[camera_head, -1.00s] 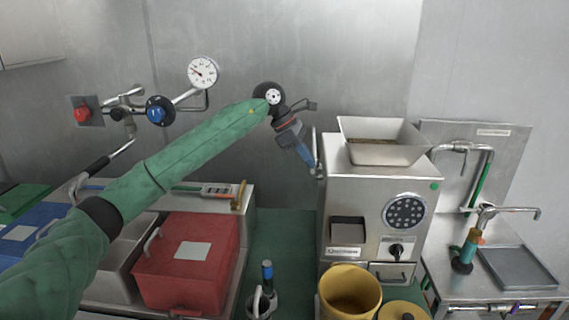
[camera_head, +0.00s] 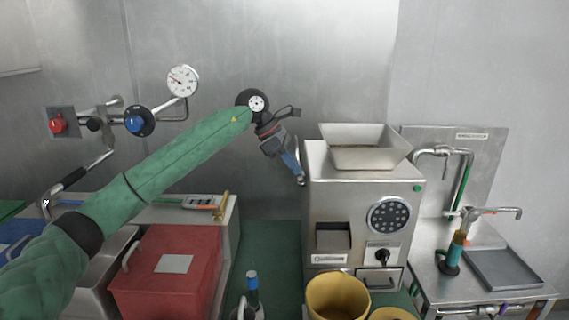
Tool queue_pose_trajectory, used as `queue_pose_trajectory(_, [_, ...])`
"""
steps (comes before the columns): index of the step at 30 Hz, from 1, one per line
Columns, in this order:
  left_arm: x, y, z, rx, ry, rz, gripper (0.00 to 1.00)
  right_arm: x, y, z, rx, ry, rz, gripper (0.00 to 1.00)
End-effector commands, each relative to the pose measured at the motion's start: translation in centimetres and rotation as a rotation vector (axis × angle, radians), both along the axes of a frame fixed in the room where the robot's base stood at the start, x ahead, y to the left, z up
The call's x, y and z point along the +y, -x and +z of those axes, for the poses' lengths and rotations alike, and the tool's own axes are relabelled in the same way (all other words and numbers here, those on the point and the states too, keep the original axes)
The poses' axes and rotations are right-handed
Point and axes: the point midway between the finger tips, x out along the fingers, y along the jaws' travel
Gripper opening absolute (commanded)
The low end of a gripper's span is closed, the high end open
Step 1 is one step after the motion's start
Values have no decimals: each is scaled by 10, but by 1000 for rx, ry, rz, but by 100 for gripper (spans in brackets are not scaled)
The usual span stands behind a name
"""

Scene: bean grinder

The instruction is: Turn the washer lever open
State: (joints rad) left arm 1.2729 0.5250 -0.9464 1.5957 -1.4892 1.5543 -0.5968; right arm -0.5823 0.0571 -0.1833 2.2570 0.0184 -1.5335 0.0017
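The washer station with a metal sink (camera_head: 505,268) and a tap (camera_head: 495,212) stands at the right. A small orange-and-teal upright piece (camera_head: 454,248) is beside the tap. I cannot tell which part is the washer lever; a bent pipe with a green section (camera_head: 463,185) rises behind. My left arm, in a green sleeve, reaches across from the lower left. My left gripper (camera_head: 300,181) points down and right beside the upper left side of the grinder, well apart from the washer station. Its fingertips are too small to tell open from shut. My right gripper is not in view.
The steel grinder (camera_head: 328,192) with a hopper (camera_head: 362,155) stands between my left gripper and the washer station. A yellow bucket (camera_head: 337,298) is in front of it. A red box (camera_head: 165,285), wall valves with a gauge (camera_head: 183,81) and a black-handled lever (camera_head: 72,180) are at the left.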

Motion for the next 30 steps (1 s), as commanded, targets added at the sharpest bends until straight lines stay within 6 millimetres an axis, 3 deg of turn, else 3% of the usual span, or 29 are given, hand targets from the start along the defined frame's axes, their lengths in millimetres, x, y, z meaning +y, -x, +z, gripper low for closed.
queue_pose_trajectory(25, [11,-12,0,0,0,0,0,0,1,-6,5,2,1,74])
queue_pose_trajectory(29, [11,-12,0,0,0,0,0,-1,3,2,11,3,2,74])
queue_pose_trajectory(30, [11,-12,0,0,0,0,0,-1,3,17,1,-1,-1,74])
